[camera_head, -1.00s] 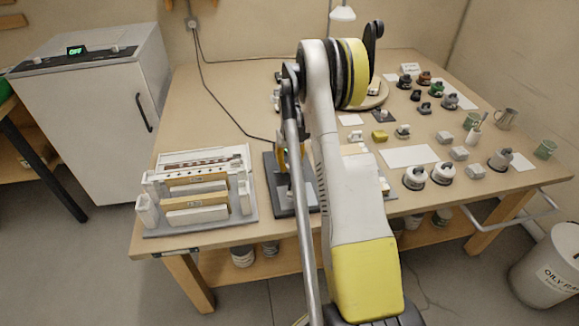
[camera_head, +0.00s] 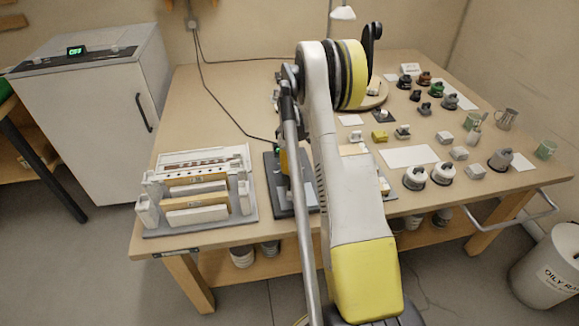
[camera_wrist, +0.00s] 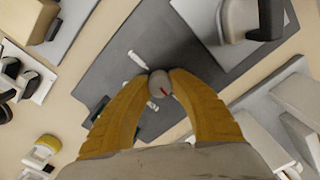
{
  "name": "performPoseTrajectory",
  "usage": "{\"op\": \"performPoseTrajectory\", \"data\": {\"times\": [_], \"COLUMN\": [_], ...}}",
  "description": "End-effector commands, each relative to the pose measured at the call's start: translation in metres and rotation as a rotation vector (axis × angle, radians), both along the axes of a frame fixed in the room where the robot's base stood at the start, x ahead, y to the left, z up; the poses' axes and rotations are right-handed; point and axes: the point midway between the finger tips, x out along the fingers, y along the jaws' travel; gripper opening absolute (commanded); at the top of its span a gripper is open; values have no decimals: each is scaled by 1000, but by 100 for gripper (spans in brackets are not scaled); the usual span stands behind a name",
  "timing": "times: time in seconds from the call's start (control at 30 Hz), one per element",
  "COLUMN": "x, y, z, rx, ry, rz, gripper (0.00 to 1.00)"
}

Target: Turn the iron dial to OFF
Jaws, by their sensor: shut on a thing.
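The small grey round dial (camera_wrist: 159,97) with a red mark shows in the wrist view, between the two yellow fingers of my gripper (camera_wrist: 160,80). The fingers are shut on its sides. It sits over a dark grey base (camera_wrist: 110,72) with small white marks beside it. Where the red mark points among the settings cannot be read. In the head view the dark base (camera_head: 275,196) lies on the bench, partly behind my arm. A sliver of yellow finger (camera_head: 284,162) shows there; the dial is hidden.
A white slotted rack (camera_head: 200,160) stands left of the base. Cups, pots and small blocks fill the bench's right side around a white sheet (camera_head: 408,156). A cable runs over the bench to the base. A white cabinet (camera_head: 95,110) with a green OFF display stands left.

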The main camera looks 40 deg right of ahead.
Motion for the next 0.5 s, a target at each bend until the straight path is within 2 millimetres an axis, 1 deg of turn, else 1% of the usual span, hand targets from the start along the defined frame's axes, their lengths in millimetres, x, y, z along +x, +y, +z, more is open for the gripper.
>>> {"op": "performPoseTrajectory", "data": {"times": [0.2,0.5], "x": [0,0], "y": [0,0], "z": [0,0], "rx": [0,0], "ry": [1,1], "rz": [92,138], "gripper": [0,0]}}
